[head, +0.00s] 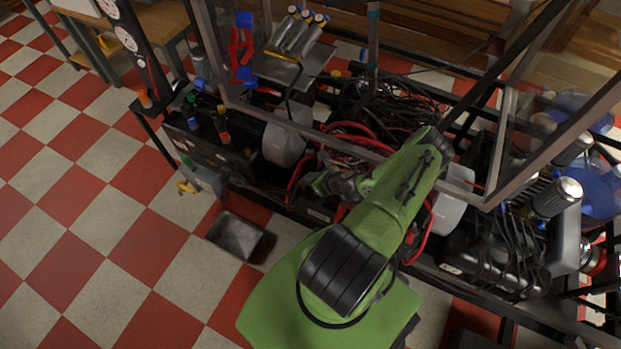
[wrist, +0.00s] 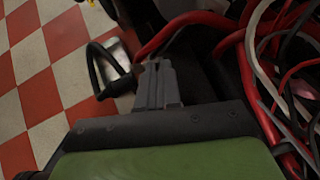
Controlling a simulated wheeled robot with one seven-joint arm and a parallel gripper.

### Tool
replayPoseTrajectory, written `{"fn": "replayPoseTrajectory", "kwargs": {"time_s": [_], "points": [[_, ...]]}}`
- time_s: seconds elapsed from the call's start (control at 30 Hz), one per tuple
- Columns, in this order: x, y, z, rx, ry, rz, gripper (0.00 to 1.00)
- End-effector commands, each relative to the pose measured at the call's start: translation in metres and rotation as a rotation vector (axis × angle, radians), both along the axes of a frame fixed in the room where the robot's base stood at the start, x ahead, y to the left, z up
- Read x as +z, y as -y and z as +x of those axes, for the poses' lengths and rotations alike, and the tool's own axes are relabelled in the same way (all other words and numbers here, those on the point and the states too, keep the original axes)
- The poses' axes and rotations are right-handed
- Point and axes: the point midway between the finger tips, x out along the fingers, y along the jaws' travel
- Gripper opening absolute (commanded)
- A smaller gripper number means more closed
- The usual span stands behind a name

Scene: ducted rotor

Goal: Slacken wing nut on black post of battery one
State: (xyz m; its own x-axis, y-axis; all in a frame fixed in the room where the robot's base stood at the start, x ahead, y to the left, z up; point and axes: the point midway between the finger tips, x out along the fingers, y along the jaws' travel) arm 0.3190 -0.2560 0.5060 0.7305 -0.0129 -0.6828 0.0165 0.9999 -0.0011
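My gripper (head: 325,184) reaches down into the lower part of the dark frame, among the red cables. In the wrist view its two grey fingers (wrist: 158,84) are side by side with no clear gap, and I see nothing held between them. A dark box-like shape under the cables lies just beyond the fingers; I cannot tell whether it is battery one. The wing nut and the black post cannot be made out in either view.
Thick red cables (wrist: 180,27) run close beyond the fingers, with more tangled cables at right. A black cable loop (wrist: 92,62) lies left of the fingers. In the head view, a metal tray (head: 236,236) sits on the checkered floor. A frame rail passes above my arm's reach.

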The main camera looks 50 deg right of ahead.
Motion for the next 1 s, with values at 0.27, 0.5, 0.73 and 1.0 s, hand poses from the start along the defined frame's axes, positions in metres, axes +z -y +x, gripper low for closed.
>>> {"fn": "replayPoseTrajectory", "kwargs": {"time_s": [0.27, 0.5, 0.73, 1.0], "points": [[0.0042, 0.0078, 0.0084, -0.011, 0.018, -0.004, 0.0], [0.0031, 0.0107, 0.0104, -0.011, 0.015, -0.004, 0.0], [0.0011, 0.0108, 0.0099, -0.009, 0.008, -0.003, 0.0], [-0.0003, 0.0103, 0.0088, -0.007, 0.003, -0.001, 0.0]]}}
